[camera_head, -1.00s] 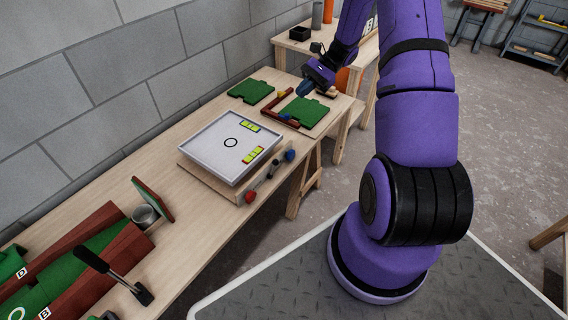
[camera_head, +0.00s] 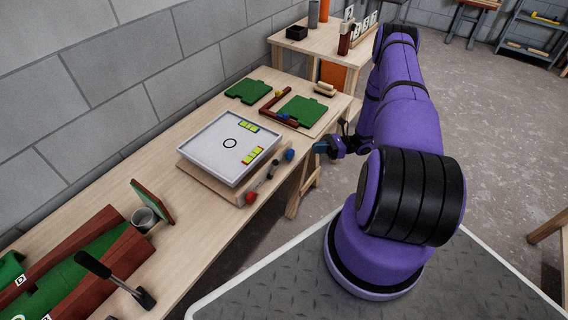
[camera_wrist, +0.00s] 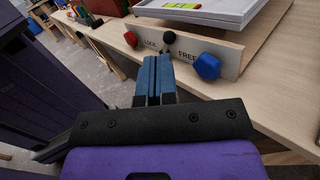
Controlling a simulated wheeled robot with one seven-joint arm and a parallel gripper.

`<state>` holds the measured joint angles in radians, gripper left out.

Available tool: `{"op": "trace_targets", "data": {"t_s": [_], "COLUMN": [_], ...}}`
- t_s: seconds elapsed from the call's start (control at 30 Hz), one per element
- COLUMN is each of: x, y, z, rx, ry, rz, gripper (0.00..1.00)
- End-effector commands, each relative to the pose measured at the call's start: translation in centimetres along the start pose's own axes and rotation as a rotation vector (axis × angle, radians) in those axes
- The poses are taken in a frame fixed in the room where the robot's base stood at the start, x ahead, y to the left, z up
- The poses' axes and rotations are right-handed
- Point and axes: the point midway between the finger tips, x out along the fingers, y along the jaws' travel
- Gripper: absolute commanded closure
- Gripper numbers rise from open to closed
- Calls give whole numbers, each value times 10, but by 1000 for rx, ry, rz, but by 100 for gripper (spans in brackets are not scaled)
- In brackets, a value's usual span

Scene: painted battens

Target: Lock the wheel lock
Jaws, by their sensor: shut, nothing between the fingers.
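The wooden panel (camera_wrist: 214,49) marked LOCK and FREE is on the front edge of the bench, below the white tray (camera_head: 205,171). A black knob (camera_wrist: 169,37) stands between the two words in the wrist view; its lever (camera_head: 272,169) shows in the head view. A red knob (camera_wrist: 131,40) is by LOCK, and a blue hexagonal knob (camera_wrist: 208,67) is by FREE. My gripper (camera_wrist: 157,58) is shut and empty, in front of the panel, with its blue fingers pointing toward the black knob. Contact with the knob cannot be told.
The tray has two yellow-green levels (camera_head: 252,155) and a black ring (camera_head: 230,143). Green plates (camera_head: 301,111) and a dark red angle piece (camera_head: 277,108) lie beyond it. Open floor lies right of the bench.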

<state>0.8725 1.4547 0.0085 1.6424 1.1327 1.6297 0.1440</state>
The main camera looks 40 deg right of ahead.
Motion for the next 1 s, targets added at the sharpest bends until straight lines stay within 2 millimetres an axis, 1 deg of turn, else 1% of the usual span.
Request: {"op": "trace_targets", "data": {"t_s": [0.03,0.2,0.3,0.4,0.53,0.83,0.93,1.0], "x": [-4,-12,-15,-17,-18,-18,-14,-9], "y": [5,16,21,24,26,26,25,24], "z": [-16,-53,-67,-76,-80,-80,-79,-78], "rx": [21,70,88,99,105,105,104,104], "ry": [-25,-89,-115,-130,-138,-138,-138,-138], "rz": [-30,-109,-142,-162,-173,-172,-172,-170], "gripper": [100,100,100,100,100,100,100,100]}}
